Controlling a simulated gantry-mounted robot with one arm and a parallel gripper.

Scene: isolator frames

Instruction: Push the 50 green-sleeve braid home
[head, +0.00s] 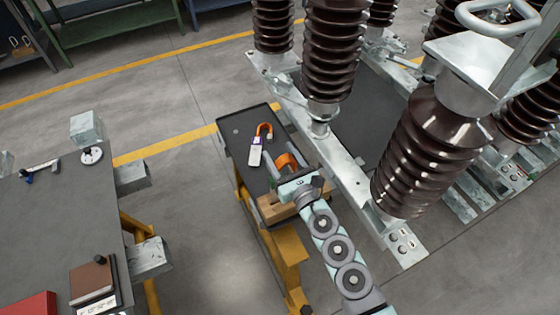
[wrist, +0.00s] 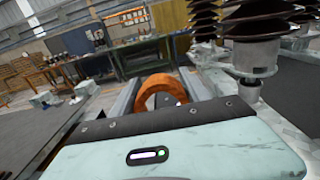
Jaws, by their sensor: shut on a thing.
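My gripper (head: 284,160) is over the small dark-topped cart, its two grey fingers on either side of a thick orange braid loop (head: 286,163). In the wrist view the orange loop (wrist: 160,90) arches up between the fingers (wrist: 158,94), and its lower part is hidden behind my gripper's body. The gripper is shut on this loop. A second, U-shaped orange braid (head: 264,130) lies farther back on the cart top, beside a white tag (head: 255,154). I cannot make out a green sleeve or a 50 mark on either braid.
The cart top (head: 237,137) has a wooden block (head: 272,209) at its near end. Grey steel frame rails (head: 350,180) with brown ribbed insulators (head: 425,150) stand close on the right. A dark workbench (head: 50,225) is at left, with open floor between.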

